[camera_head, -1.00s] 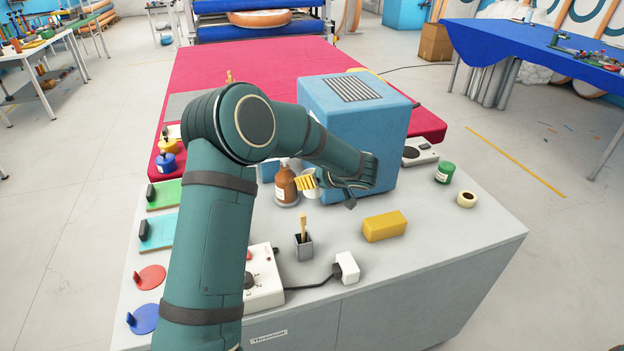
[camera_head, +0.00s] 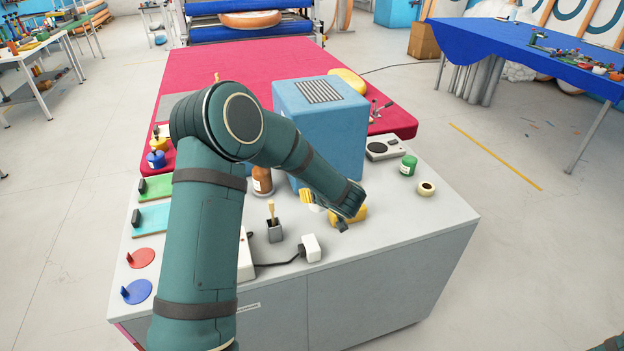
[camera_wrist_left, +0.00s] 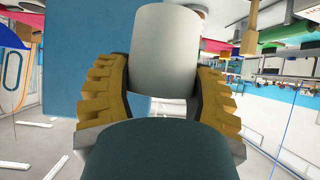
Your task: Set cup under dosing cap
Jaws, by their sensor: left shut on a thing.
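My left gripper (camera_head: 308,198) is shut on a white cup, which fills the space between the yellow fingers in the left wrist view (camera_wrist_left: 167,45). In the head view only a small white part of the cup (camera_head: 316,208) shows beside the fingers. I cannot make out the dosing cap. My right gripper is not in view.
The blue box (camera_head: 322,125) stands behind the gripper. The bench's right front is clear.

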